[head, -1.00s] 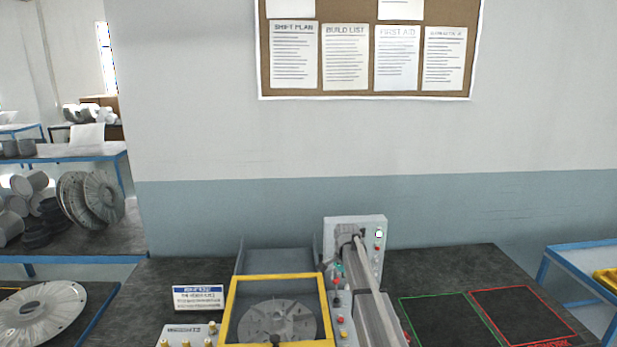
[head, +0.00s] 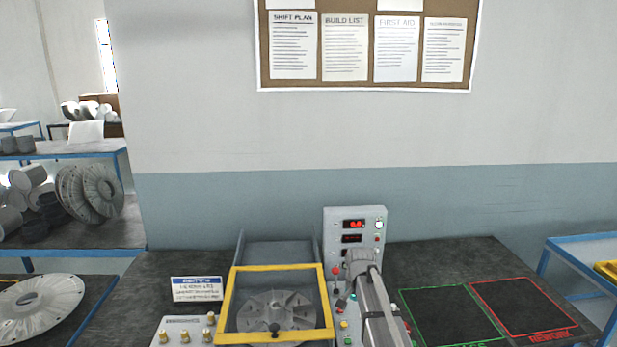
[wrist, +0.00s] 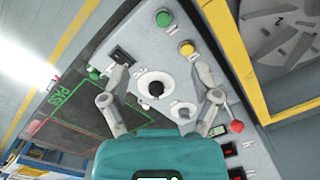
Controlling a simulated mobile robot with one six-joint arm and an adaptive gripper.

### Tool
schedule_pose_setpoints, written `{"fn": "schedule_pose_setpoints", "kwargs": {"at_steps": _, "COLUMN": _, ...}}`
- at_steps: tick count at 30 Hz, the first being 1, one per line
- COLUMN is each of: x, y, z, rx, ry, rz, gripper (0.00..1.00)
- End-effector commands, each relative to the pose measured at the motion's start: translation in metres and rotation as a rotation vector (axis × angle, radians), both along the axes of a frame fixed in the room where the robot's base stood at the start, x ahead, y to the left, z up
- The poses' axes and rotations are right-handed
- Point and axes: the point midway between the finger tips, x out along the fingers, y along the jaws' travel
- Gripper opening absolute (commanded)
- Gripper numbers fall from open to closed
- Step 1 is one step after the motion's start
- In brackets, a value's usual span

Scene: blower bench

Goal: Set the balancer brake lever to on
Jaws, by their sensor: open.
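The balancer's control panel (wrist: 188,112) fills the middle of the wrist view. My gripper (wrist: 160,72) is open over it, with its fingers on either side of a round white dial with a black knob (wrist: 155,86). I see nothing held, and contact cannot be told. A red-knobbed control (wrist: 235,126), which looks like a short lever, stands right of the right finger; it also shows in the head view (head: 336,270). I cannot tell for sure which control is the brake lever. In the head view my arm covers part of the panel and the fingers are unclear.
A yellow-framed guard (head: 231,305) surrounds a grey bladed rotor (head: 275,312) left of the panel. An upright display box (head: 354,215) stands behind. Green and red outlined areas on the bench to the right are empty. A sign (head: 197,289) stands left.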

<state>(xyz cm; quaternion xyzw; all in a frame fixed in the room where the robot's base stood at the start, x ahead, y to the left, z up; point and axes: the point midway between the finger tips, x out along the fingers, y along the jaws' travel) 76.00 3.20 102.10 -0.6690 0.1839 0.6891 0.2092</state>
Motion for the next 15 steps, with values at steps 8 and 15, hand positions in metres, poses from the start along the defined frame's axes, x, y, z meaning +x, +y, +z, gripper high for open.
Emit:
{"fn": "schedule_pose_setpoints", "kwargs": {"at_steps": 8, "x": -0.134, "y": -0.020, "z": -0.041, "rx": -0.020, "ry": -0.018, "rz": 0.301, "gripper": 0.80}}
{"fn": "schedule_pose_setpoints", "kwargs": {"at_steps": 15, "x": -0.206, "y": -0.030, "z": -0.059, "rx": -0.034, "ry": -0.026, "rz": 0.501, "gripper": 0.80}}
